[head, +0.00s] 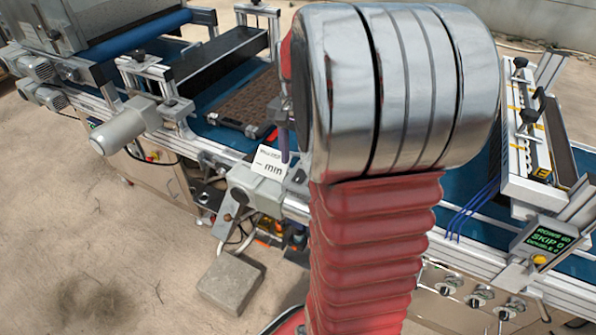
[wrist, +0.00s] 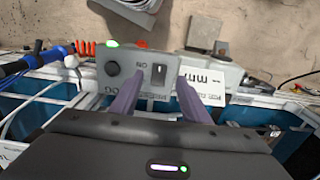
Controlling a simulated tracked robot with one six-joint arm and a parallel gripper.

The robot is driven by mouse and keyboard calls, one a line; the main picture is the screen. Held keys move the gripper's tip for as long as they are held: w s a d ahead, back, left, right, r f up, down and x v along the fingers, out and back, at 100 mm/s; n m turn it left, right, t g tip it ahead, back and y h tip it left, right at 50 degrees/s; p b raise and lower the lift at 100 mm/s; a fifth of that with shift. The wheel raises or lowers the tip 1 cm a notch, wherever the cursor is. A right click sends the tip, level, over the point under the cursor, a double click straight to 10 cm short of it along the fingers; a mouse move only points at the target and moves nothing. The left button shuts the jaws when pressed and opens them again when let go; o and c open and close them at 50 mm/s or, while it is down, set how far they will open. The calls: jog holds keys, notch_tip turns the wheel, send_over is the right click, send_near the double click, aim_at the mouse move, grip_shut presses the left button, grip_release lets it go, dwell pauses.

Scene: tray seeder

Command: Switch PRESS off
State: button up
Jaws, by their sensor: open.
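In the wrist view a grey control box (wrist: 132,75) faces me, its lettering upside down or partly hidden. It carries a small dark switch (wrist: 158,74) beside the letters "ON", a round black knob (wrist: 112,68) to the left and a lit green lamp (wrist: 112,44). I cannot read a full PRESS label; my fingers cover part of the text. My gripper (wrist: 160,92) is open and empty, its two purple fingers on either side of the space in front of the switch. I cannot tell whether they touch the box. In the head view my arm hides the box.
A white "min" card shows in the head view (head: 268,168) and beside the box in the wrist view (wrist: 204,77). A blue conveyor (head: 212,97) with a soil-filled tray (head: 250,100) runs behind. A "SKIP 0" display (head: 547,240) stands right. A concrete block (head: 231,283) lies below.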

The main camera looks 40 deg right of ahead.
aim_at(297, 179)
jog(key=shift+f, duration=2.75)
